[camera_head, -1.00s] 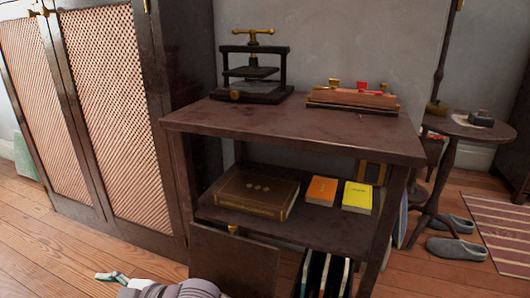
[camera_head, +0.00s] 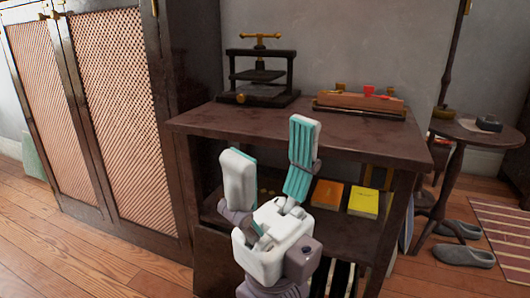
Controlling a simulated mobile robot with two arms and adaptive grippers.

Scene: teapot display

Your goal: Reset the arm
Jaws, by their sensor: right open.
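My right gripper (camera_head: 269,170) is in the lower middle of the head view, with white and teal fingers pointing up. Its fingers are spread apart and nothing is between them. It is in front of the dark wooden stand (camera_head: 190,121), and its right finger overlaps the front edge of the top in the picture. I cannot tell whether it touches the stand. My left gripper is not in view.
A black press (camera_head: 259,75) and a wooden box-like tool (camera_head: 360,103) stand on the top. An orange book (camera_head: 327,195) and a yellow book (camera_head: 363,203) lie on the shelf. A lattice-door cabinet (camera_head: 125,110) is left; a round table (camera_head: 470,131) and slippers (camera_head: 465,256) are right.

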